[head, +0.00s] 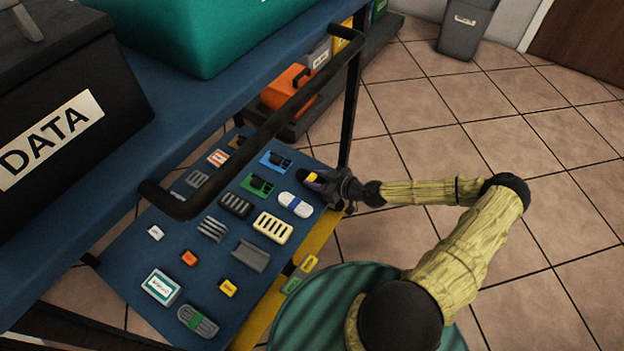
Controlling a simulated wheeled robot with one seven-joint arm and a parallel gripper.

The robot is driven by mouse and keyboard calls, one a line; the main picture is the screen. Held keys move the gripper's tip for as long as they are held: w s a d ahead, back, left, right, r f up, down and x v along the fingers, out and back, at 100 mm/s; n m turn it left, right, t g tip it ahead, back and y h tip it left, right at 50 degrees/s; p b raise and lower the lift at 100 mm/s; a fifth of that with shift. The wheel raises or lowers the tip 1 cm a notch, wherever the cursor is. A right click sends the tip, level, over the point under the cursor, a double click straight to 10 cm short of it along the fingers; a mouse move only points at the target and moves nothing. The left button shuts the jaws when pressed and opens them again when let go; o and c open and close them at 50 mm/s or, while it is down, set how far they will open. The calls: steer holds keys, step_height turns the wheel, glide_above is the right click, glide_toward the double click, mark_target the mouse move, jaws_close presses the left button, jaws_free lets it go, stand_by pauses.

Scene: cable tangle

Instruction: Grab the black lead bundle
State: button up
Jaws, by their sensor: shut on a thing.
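The black lead bundle (311,177), dark with a yellow band, is at the right edge of the lower blue shelf. My gripper (323,182) reaches in from the right and is shut on it. The gripper's dark body hides part of the bundle. I cannot tell whether the bundle still touches the shelf. A white bundle with a blue band (295,205) lies just below and left of my gripper. A grey bundle with a green band (198,320) lies at the shelf's near end.
Several small parts lie on the lower shelf (205,270), including a green piece (258,184) and a blue piece (277,160). The dark cart handle (275,125) and a post (350,110) stand close to my gripper. Open tiled floor (540,240) lies to the right.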

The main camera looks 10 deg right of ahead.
mark_target(316, 180)
steer(key=shift+r, duration=0.1)
steer(key=shift+r+p, duration=0.45)
step_height(316, 180, up, 3)
steer(key=shift+f+p, duration=0.1)
steer(key=shift+p, duration=1)
steer(key=s+d+p, duration=0.1)
steer(key=s+d, duration=1.1)
steer(key=s, duration=0.1)
steer(key=shift+d+f+p, duration=0.15)
steer(key=shift+d+p, duration=0.15)
